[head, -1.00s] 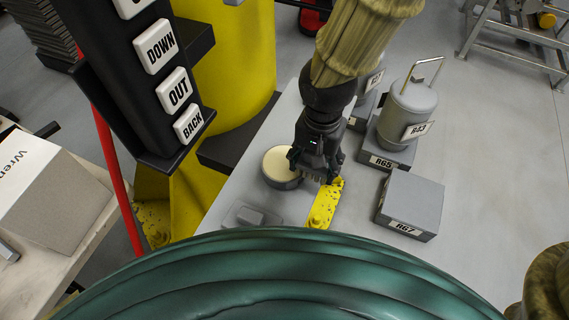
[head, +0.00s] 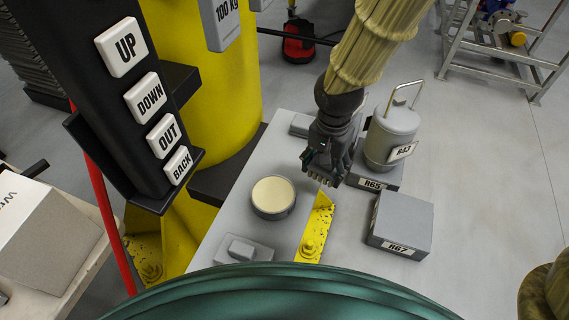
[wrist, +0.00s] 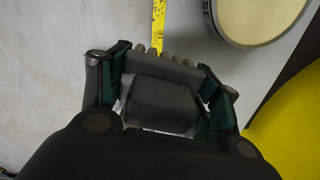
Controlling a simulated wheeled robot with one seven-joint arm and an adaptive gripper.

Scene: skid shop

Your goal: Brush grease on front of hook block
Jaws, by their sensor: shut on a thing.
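My gripper (head: 326,172) is shut on a grey brush (wrist: 162,103), whose row of short bristles (wrist: 152,52) points away from the wrist. Most of the brush is hidden by the fingers in the head view. A round grey tin of cream-coloured grease (head: 273,196) stands to the left of my gripper, apart from the brush. The tin also shows at the upper right of the wrist view (wrist: 258,14). A grey piece marked "100 Kg" (head: 219,22) is cut off by the top edge of the head view; I cannot tell whether it is the hook block.
A yellow bracket (head: 315,232) lies below my gripper. A canister marked R43 (head: 390,136) on block R65 (head: 372,181) and a box R67 (head: 401,222) stand right. A yellow column (head: 215,100) and a black button panel (head: 115,90) stand left.

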